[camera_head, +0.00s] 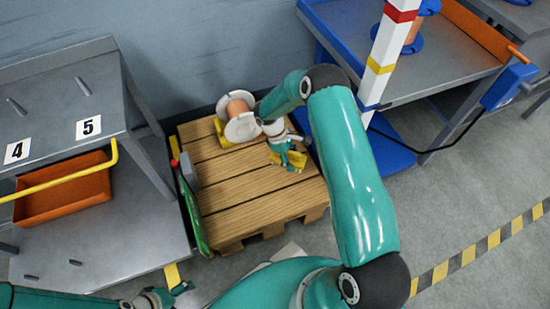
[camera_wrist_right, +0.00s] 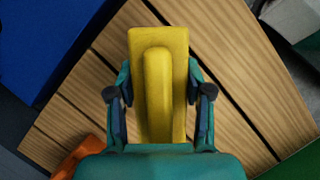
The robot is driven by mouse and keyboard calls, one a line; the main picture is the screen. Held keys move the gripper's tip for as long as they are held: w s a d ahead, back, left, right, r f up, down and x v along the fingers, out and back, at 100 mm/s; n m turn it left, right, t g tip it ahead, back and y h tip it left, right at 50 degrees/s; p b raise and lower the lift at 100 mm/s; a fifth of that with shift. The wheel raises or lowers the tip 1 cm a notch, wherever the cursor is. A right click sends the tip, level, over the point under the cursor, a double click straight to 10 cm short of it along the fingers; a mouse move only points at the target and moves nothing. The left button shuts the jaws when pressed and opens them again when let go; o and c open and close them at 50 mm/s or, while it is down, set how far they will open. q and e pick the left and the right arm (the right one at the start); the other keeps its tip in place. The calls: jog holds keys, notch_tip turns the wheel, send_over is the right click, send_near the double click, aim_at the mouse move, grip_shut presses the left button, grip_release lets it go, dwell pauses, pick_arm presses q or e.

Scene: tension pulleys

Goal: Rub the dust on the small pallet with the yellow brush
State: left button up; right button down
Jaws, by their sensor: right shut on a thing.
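The small wooden pallet (camera_head: 235,195) lies on the floor in the middle of the head view, and its slats fill much of the right wrist view (camera_wrist_right: 240,70). My right gripper (camera_head: 290,157) is over the pallet's right part. It is shut on the yellow brush (camera_wrist_right: 158,85), with one finger on each side of its raised grip. The brush (camera_head: 299,161) shows only partly in the head view, and its underside is hidden. Whether it touches the slats I cannot tell. I can make out no dust. My left gripper (camera_head: 180,290) is at the bottom left, its jaws unclear.
A white-flanged spool (camera_head: 243,127) with an orange core stands at the pallet's back. A green object (camera_head: 193,212) stands along its left edge. A grey rack (camera_head: 65,95) with an orange bin (camera_head: 70,195) is left; a blue-edged table (camera_head: 440,60) is right.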

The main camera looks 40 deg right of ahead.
jog(key=shift+r+p, duration=0.45)
jog(key=shift+r, duration=0.7)
